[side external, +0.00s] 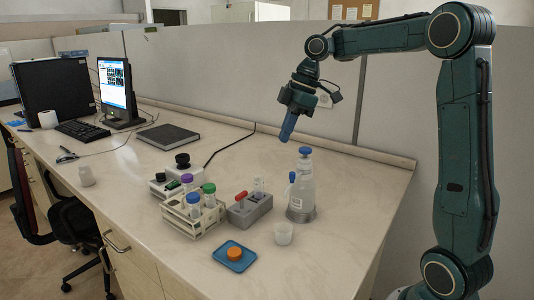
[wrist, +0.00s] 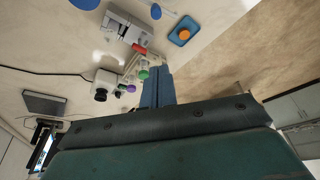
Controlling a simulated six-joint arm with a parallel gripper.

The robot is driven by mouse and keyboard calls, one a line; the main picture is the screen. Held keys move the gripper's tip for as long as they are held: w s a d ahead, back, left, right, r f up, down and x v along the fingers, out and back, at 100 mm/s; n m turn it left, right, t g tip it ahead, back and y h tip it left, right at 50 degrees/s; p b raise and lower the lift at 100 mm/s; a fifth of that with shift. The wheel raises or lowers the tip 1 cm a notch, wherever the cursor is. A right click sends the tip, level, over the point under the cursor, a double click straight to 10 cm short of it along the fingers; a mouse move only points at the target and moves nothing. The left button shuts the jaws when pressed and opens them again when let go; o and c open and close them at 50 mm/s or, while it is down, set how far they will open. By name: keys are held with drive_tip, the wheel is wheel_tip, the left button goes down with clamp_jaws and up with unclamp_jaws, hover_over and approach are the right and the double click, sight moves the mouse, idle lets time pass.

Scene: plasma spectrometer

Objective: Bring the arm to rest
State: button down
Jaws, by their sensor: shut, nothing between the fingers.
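My gripper (side external: 286,138) hangs in the air above the back right part of the bench, its blue fingers pointing down and slightly left. The fingers are shut with nothing between them. The fingertips are above and a little left of the blue-capped bottle (side external: 302,190), apart from it. In the wrist view the shut fingers of my gripper (wrist: 155,72) stick up past the dark wrist body, which hides much of the lower picture.
A notebook (side external: 168,136) and monitor (side external: 115,88) stand farther left.

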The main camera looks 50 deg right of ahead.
drive_tip(key=s+a+r+m+t+h, duration=0.15)
drive_tip(key=s+a+m, duration=0.25)
drive_tip(key=s+a, duration=0.5)
drive_tip(key=s+f+m, duration=0.2)
drive_tip(key=s+m, duration=0.1)
drive_tip(key=s, duration=0.3)
drive_tip(key=s+a+f+m+t+h, duration=0.1)
drive_tip(key=s+f+m, duration=0.1)
drive_tip(key=s, duration=0.5)
drive_tip(key=shift+s+a+f+m, duration=0.3)
drive_tip(key=shift+f+m, duration=0.1)
drive_tip(key=shift+f, duration=0.35)
